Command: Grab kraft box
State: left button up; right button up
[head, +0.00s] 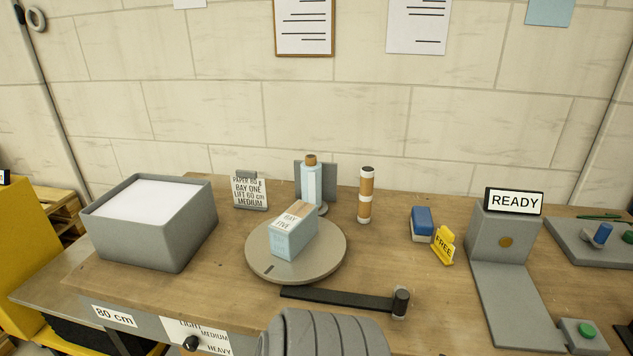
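A small box (292,241) stands on a round grey turntable (260,264) near the middle of the bench. Its sides are pale blue, its top has a brown kraft-coloured part, and it carries a white label that seems to read "BAY FIVE". No box that is brown all over shows in the head view. Neither of my grippers is in view, and nothing is seen touching the box.
Behind the box stand a pale blue bottle (312,187) and a brown-and-white cylinder (366,196). A grey bin (141,240) with white paper is left. A dark bar (340,299) lies in front. A READY stand (500,236) and yellow FREE tag (443,246) are right.

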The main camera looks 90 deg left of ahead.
aim_at(302, 204)
jog(key=k, duration=0.95)
jog(key=u, duration=0.2)
